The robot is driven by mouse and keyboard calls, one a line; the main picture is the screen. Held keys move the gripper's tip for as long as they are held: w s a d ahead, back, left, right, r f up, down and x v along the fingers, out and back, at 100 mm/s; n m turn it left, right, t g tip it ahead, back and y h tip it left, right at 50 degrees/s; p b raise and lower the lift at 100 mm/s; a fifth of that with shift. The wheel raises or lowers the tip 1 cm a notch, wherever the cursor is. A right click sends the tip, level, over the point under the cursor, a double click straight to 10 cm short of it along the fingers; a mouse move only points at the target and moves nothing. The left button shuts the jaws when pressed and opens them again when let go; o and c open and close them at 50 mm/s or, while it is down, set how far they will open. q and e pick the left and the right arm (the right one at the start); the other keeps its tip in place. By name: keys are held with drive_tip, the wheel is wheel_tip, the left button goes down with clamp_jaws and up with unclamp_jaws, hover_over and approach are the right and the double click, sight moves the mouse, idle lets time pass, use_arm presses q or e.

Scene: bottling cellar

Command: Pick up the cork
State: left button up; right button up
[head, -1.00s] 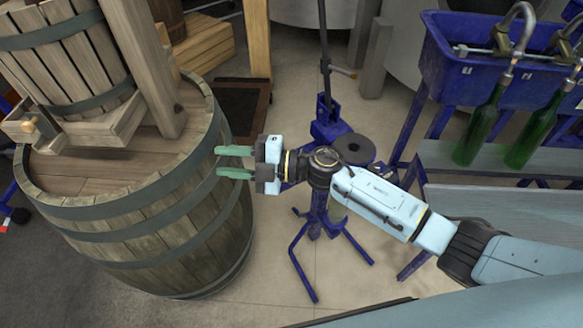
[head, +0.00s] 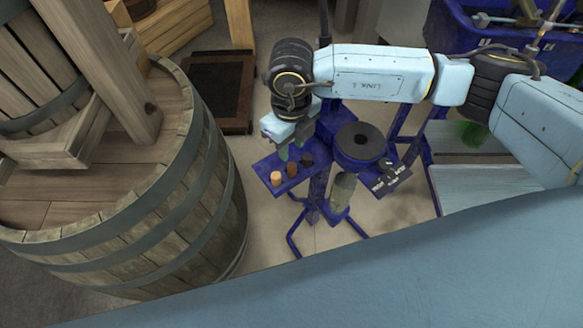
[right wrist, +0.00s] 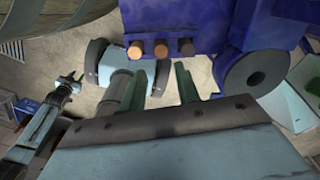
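A light tan cork (head: 277,179) stands at the near end of a small blue shelf (head: 263,166) on a blue stand. It also shows in the right wrist view (right wrist: 135,50), leftmost of three cylinders in a row. The middle cork (right wrist: 161,49) is brown and the right one (right wrist: 186,47) darker. My right gripper (head: 290,152) points down above the shelf's far side. In the right wrist view its green fingers (right wrist: 172,70) are apart and empty, just below the middle and dark corks in the picture. My left gripper (right wrist: 70,82) is small there, its fingers spread with nothing between them.
The blue stand carries a black round disc (head: 360,141) right of the shelf, with a bottle (head: 343,190) below it. A large wooden barrel (head: 190,190) stands close on the left. A blue filler trough (head: 460,28) is at the back right. Floor shows between barrel and stand.

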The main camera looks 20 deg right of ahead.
hover_over(292, 175)
wheel_tip(292, 175, down, 8)
drive_tip(key=shift+r, duration=0.15)
idle(0.3)
clamp_jaws()
